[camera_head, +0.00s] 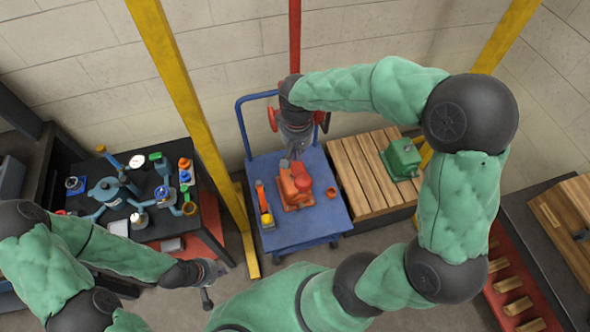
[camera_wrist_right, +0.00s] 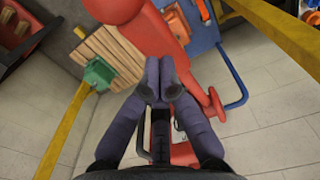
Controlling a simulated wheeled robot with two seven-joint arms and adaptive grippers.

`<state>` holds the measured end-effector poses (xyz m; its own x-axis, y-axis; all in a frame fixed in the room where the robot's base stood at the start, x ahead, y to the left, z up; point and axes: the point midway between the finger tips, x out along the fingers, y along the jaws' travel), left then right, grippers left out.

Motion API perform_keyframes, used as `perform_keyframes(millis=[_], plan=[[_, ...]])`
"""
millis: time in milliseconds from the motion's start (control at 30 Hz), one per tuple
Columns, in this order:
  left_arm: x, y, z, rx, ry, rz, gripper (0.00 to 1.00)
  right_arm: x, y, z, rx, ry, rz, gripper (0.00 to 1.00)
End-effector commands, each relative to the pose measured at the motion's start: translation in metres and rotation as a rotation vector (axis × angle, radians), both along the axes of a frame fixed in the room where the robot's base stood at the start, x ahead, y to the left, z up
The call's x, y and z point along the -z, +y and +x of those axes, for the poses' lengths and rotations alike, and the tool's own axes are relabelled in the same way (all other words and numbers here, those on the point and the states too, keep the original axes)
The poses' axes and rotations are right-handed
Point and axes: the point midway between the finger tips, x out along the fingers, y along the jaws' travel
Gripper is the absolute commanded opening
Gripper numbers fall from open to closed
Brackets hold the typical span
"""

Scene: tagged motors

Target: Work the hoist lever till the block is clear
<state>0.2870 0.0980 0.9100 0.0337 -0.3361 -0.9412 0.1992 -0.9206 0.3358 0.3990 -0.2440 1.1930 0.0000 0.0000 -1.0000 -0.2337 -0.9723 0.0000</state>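A red hoist post (camera_head: 295,35) stands behind the blue cart, with a red wheel-like part (camera_head: 272,119) showing beside my right gripper. In the right wrist view, red hoist parts (camera_wrist_right: 168,35) lie just beyond the fingertips; I cannot make out the lever for certain. My right gripper (camera_head: 297,152) hangs above the cart; in the wrist view its fingers (camera_wrist_right: 160,75) are together, with nothing visible between them. An orange-red motor block (camera_head: 295,186) rests on the cart below it. My left gripper (camera_head: 215,270) is low at the left, away from the hoist; its finger opening is unclear.
A green motor (camera_head: 402,158) sits on a wooden pallet (camera_head: 362,180) to the right. A crowded black table (camera_head: 160,225) stands left. Yellow posts (camera_head: 190,100) flank the cart.

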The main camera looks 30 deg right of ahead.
Motion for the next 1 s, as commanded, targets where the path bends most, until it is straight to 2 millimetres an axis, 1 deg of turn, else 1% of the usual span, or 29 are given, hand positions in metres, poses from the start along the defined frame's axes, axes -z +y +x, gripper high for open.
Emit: perform_keyframes(millis=[400,767,1000], plan=[[0.017,0.0,0.0,0.0,0.0,0.0,0.0,0.022,0.0,0.0,0.0,0.001,0.0,0.0],[0.017,0.0,0.0,0.0,0.0,0.0,0.0,0.022,0.0,0.0,0.0,0.001,0.0,0.0],[0.026,0.0,0.0,0.0,0.0,0.0,0.0,0.033,0.0,-0.002,0.0,0.002,-0.001,0.0]])
